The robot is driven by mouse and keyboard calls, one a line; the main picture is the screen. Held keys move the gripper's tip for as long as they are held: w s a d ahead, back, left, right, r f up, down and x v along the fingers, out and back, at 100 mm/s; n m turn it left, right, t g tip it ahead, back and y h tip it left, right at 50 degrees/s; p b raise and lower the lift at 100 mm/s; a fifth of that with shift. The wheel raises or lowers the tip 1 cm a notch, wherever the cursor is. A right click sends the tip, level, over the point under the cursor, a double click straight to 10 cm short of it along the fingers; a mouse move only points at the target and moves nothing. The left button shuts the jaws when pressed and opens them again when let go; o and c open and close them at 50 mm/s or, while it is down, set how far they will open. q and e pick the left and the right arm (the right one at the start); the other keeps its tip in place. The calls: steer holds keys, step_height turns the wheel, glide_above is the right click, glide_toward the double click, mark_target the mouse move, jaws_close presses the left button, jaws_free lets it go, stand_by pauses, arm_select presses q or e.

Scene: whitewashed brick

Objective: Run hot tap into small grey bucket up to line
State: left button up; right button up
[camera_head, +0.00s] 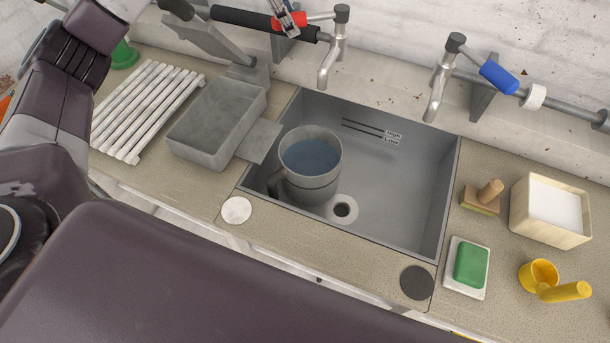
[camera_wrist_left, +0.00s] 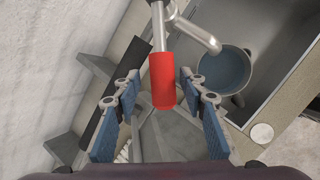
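The small grey bucket (camera_head: 320,188) stands upright in the sink, its handle to the left, with blue-looking water (camera_head: 312,156) inside. A dark band circles its outside; I cannot tell the water level against any inner line. The bucket also shows in the left wrist view (camera_wrist_left: 245,88). The left tap (camera_head: 331,55) has a red handle (camera_head: 318,16), and its spout hangs above the bucket. No stream shows. My left gripper (camera_head: 288,18) is open, its fingers either side of the red handle in the left wrist view (camera_wrist_left: 162,85), with gaps. My right gripper is out of view.
A blue-handled tap (camera_head: 441,78) stands at right. The grey sink (camera_head: 395,205) has a drain (camera_head: 342,208) beside the bucket. A grey tray (camera_head: 205,150) and white slatted rack (camera_head: 140,125) lie left; soap (camera_head: 471,265), a brush (camera_head: 484,197) and a yellow scoop (camera_head: 540,275) lie right.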

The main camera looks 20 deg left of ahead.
arm_select(q)
steer(key=v, duration=1.2)
steer(key=shift+a, duration=0.1)
